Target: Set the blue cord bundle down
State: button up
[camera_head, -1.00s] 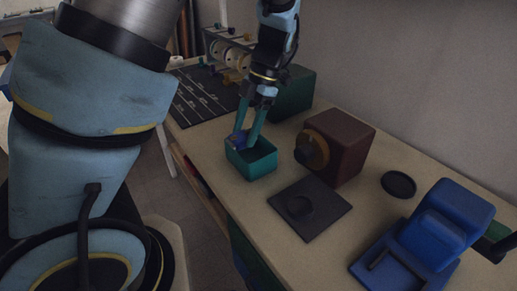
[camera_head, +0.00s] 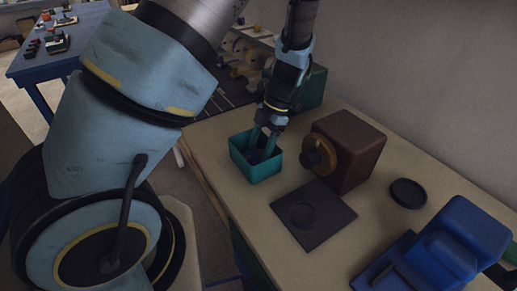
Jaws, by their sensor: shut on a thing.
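The blue cord bundle (camera_head: 255,156) shows as a small dark blue patch down inside the open teal box (camera_head: 262,172) on the workbench. My gripper (camera_head: 262,147) points down into the box, with its two teal fingers reaching below the rim. It is shut on the cord bundle. The near wall of the box hides the lower part of the bundle, and I cannot tell whether it touches the floor of the box.
A dark red block with a round knob (camera_head: 345,150) stands right of the box. A dark square plate (camera_head: 313,215), a black round dish (camera_head: 408,193) and a blue machine (camera_head: 450,245) lie farther right. A spool rack (camera_head: 240,55) stands behind.

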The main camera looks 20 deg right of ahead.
jog(key=shift+f, duration=0.15)
jog(key=shift+f, duration=0.1)
jog(key=o, duration=1.4)
jog(key=shift+o, duration=0.2)
jog(key=b+v, duration=0.2)
jog(key=v, duration=1)
jog(key=a+r+m+t+h, duration=0.1)
jog(key=a+m+h, duration=0.3)
jog(key=a+m, duration=1.8)
jog(key=a+t, duration=0.1)
jog(key=a, duration=0.3)
jog(key=shift+a+r+t+h, duration=0.3)
jog(key=shift+r+t, duration=0.05)
jog(key=shift+t, duration=0.05)
